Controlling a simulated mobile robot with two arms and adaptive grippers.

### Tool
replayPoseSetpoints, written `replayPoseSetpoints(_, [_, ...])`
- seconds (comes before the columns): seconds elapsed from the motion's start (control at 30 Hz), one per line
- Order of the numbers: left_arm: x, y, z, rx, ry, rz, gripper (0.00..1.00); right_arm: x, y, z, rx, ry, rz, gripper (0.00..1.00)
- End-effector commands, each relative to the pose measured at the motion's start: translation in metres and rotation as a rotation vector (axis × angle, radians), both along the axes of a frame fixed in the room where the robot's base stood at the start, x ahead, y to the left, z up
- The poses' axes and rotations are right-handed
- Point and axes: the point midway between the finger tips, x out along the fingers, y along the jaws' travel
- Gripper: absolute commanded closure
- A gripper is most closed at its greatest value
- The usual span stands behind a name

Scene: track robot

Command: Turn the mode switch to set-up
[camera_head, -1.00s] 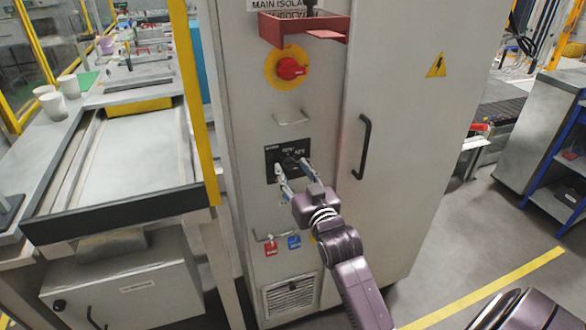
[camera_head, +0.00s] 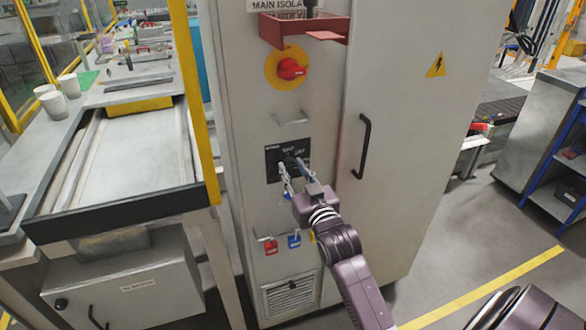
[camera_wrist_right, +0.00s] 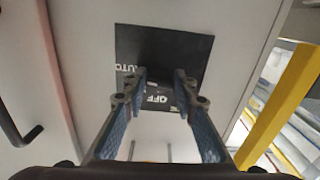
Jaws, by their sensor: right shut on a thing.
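The mode switch sits on a black label plate (camera_head: 272,163) on the front of the grey cabinet. Its dark knob (camera_wrist_right: 168,72) shows between my fingertips in the right wrist view, where the letters "OFF" and part of "AUTO" can be read on the plate (camera_wrist_right: 128,45). My right gripper (camera_head: 292,165) is shut on the knob, with one finger on each side. The knob's pointer is hard to make out, so I cannot tell which position it is in. My left gripper is not in view.
Above the plate are a metal handle (camera_head: 292,118) and a red rotary isolator (camera_head: 291,69) on a yellow disc. Below hang red (camera_head: 271,247) and blue (camera_head: 294,241) tags. A black door handle (camera_head: 362,147) stands to the right. A conveyor table (camera_head: 130,150) is on the left.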

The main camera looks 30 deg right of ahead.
Motion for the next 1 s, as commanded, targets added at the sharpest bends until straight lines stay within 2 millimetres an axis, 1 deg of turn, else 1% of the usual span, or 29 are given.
replayPoseSetpoints(0.03, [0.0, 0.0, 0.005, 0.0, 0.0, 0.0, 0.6, 0.0, 0.0, 0.001, -0.026, 0.008, 0.002, 0.98])
replayPoseSetpoints(0.17, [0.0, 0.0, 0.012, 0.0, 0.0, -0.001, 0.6, 0.0, 0.0, 0.002, -0.113, 0.03, 0.001, 0.98])
replayPoseSetpoints(0.5, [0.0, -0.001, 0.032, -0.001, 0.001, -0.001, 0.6, 0.0, -0.001, 0.002, -0.406, 0.101, 0.001, 0.98])
replayPoseSetpoints(0.8, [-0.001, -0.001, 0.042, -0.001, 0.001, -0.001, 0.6, 0.0, -0.001, 0.001, -0.628, 0.152, 0.001, 0.98])
replayPoseSetpoints(1.0, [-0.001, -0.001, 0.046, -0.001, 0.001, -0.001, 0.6, 0.0, -0.001, 0.002, -0.722, 0.174, 0.001, 0.98])
